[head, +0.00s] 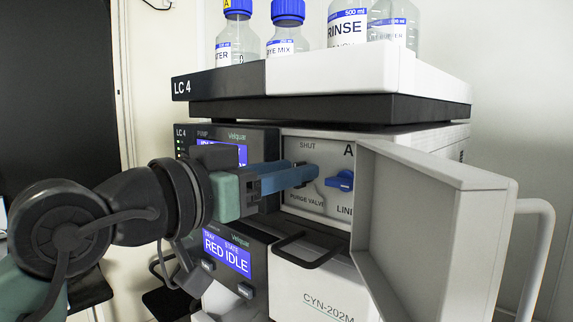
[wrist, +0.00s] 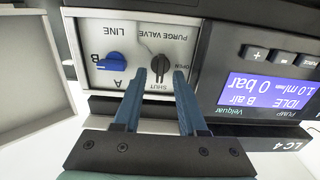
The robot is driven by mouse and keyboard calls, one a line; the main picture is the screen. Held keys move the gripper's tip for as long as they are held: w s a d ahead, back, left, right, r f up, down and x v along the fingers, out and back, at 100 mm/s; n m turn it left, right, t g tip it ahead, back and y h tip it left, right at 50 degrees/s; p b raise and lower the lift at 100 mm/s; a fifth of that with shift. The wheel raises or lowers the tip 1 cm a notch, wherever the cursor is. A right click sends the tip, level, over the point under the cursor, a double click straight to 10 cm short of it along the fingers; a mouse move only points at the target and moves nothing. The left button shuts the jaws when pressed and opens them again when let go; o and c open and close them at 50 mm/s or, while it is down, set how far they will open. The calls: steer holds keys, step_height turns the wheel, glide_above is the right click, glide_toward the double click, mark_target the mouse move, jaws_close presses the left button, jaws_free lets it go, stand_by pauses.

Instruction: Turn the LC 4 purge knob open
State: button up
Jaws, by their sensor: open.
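The LC 4 purge valve knob (wrist: 158,66) is small and dark, on a pale panel with SHUT and OPEN marks. In the wrist view, which is upside down, its handle seems to point toward SHUT. My gripper (wrist: 160,75) is open, with its two blue fingertips on either side of the knob in that view. I cannot tell whether they touch it. In the head view my gripper (head: 312,173) reaches right to the panel (head: 305,205), and the fingers mostly hide the knob.
A blue LINE knob (head: 341,181) with A and B marks sits close beside. The grey door (head: 425,235) stands open to the right. The display module (wrist: 258,90) is beside the panel. Bottles (head: 288,35) stand on the top tray (head: 330,75). A black handle (head: 300,255) sticks out below.

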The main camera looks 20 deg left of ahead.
jaws_close()
steer(key=shift+w+n, duration=0.1)
steer(key=shift+n, duration=0.2)
stand_by(0.4)
steer(key=shift+w+a+f+n+p, duration=0.1)
steer(key=shift+n+p, duration=1.5)
steer(key=shift+n, duration=1)
steer(key=shift+s+a+f+n+p, duration=0.15)
steer(key=shift+n+p, duration=1.45)
steer(key=shift+n, duration=1)
steer(key=shift+w+a+f+n+p, duration=0.15)
steer(key=shift+n+p, duration=1.45)
steer(key=shift+n, duration=1)
